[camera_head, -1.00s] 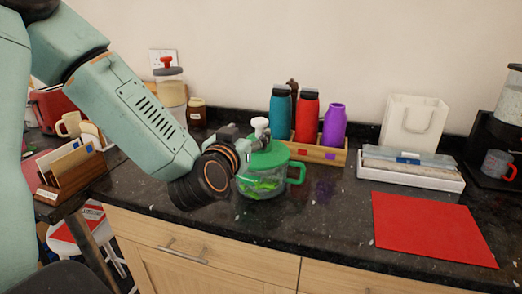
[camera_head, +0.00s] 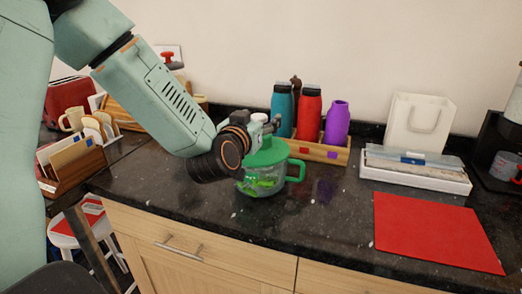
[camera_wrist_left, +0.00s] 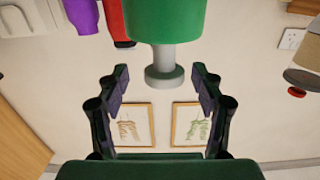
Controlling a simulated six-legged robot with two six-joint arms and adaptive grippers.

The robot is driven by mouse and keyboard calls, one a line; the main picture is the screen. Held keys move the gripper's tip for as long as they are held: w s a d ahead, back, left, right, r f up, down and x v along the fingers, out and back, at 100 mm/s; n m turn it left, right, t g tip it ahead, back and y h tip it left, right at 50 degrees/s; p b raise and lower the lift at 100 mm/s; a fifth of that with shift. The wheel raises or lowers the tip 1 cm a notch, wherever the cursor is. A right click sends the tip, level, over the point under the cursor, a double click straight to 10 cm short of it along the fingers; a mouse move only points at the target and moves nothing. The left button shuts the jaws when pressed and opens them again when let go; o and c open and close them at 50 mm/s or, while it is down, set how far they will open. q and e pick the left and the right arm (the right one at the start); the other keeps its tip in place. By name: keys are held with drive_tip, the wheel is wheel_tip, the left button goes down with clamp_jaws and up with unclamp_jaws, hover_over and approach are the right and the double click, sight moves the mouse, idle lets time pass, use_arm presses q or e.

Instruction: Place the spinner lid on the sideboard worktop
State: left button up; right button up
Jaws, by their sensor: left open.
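The spinner lid (camera_head: 266,153) is green with a white knob (camera_head: 259,118) and sits on a clear bowl (camera_head: 262,182) with a green handle and green leaves inside. The bowl stands on the dark speckled sideboard worktop (camera_head: 325,222). My left gripper (camera_head: 262,127) is at the knob, above the lid. In the left wrist view, upside down, the open fingers (camera_wrist_left: 161,82) stand either side of the white knob (camera_wrist_left: 165,78), with gaps on both sides. The green lid (camera_wrist_left: 166,20) fills the top centre there. My right gripper is not in view.
Behind the bowl, a wooden tray (camera_head: 334,155) holds teal, red and purple bottles. A red mat (camera_head: 430,230) lies at the right, below a white box (camera_head: 415,175) and a white bag (camera_head: 419,122). Bare worktop lies between bowl and mat. A letter rack (camera_head: 75,168) is at left.

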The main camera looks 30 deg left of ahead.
use_arm(q)
drive_tip(key=shift+w, duration=0.5)
drive_tip(key=shift+s+r, duration=0.1)
drive_tip(key=shift+a, duration=0.1)
drive_tip(key=shift+c, duration=0.5)
drive_tip(key=c, duration=0.5)
clamp_jaws()
